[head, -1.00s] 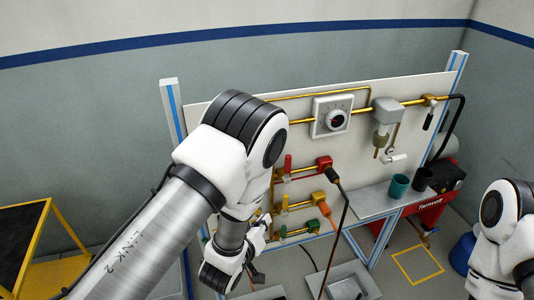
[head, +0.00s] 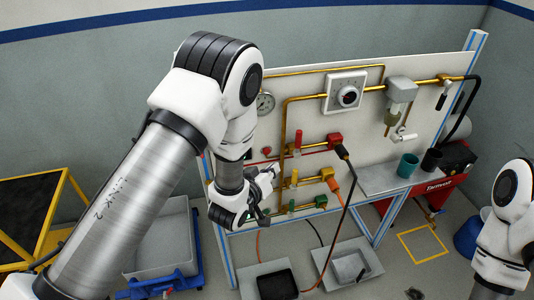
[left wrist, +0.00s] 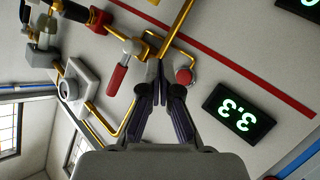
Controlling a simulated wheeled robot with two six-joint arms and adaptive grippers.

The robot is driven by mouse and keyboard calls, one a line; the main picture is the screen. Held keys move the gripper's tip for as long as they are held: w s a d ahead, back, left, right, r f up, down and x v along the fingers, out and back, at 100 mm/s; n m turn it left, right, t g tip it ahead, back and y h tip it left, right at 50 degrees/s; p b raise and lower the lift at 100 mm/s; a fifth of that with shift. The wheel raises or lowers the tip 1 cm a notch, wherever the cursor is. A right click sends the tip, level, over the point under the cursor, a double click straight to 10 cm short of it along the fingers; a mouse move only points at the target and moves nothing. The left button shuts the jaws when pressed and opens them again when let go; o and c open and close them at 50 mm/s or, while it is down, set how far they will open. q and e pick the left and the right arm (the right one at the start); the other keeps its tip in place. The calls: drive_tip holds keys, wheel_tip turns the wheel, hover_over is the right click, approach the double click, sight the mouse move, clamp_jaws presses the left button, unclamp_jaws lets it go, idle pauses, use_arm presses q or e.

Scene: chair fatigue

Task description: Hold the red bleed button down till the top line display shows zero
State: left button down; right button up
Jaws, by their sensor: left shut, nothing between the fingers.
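The red bleed button (left wrist: 184,76) is a small round red cap on the panel in the left wrist view; it also shows in the head view (head: 267,151). My left gripper (left wrist: 165,78) is shut and empty, its dark fingertips close beside the button in the picture. I cannot tell whether they touch it. In the head view my left gripper (head: 272,171) is in front of the panel, just below the button. A black display (left wrist: 238,116) with green digits seems to read 3.3, upside down. A second display (left wrist: 300,4) is cut off at the top right edge. My right gripper is out of frame.
A red-handled valve (left wrist: 118,77) stands near the fingers. Yellow (head: 293,178) and green (head: 291,206) valves sit lower on the panel. A round gauge (head: 265,102) and a dial regulator (head: 346,92) are above. Trays (head: 348,264) lie below.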

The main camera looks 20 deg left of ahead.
sight(267, 152)
use_arm(q)
drive_tip(key=w+a, duration=0.2)
drive_tip(key=w, duration=0.1)
idle(1.4)
drive_tip(key=shift+w+a+b, duration=0.25)
drive_tip(key=shift+w+b, duration=0.1)
drive_tip(key=shift+w+a, duration=0.2)
drive_tip(key=shift+w, duration=0.1)
idle(0.7)
drive_tip(key=shift+s, duration=0.1)
idle(4.1)
drive_tip(key=shift+s+d, duration=0.45)
drive_tip(key=shift+s, duration=0.15)
